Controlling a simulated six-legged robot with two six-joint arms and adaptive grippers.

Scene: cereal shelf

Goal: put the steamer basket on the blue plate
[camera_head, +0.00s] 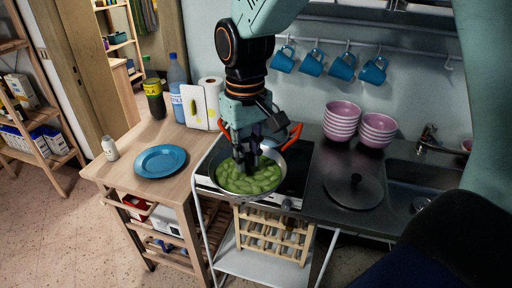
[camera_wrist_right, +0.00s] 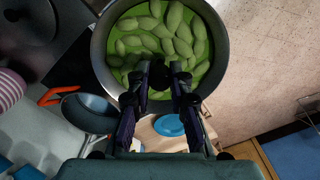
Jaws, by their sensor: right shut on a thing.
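The steamer basket (camera_head: 262,184) is a round metal pan filled with green pods or dumplings. It also shows at the top of the right wrist view (camera_wrist_right: 222,50). My right gripper (camera_head: 247,166) comes down from above and is shut on the basket. Its fingers (camera_wrist_right: 159,82) reach over the basket's contents, and the exact spot gripped is hidden. The basket appears raised over the front of the stove. The blue plate (camera_head: 160,161) lies empty on the wooden cart to the left; part of it shows in the right wrist view (camera_wrist_right: 168,126). My left gripper is not in view.
A pot with orange handles (camera_wrist_right: 88,112) stands behind the basket. Bottles (camera_head: 177,88), a paper roll and a white board stand at the cart's back; a small jar (camera_head: 109,148) is at its left. A lid (camera_head: 352,190) and purple bowls (camera_head: 341,121) are right of the stove.

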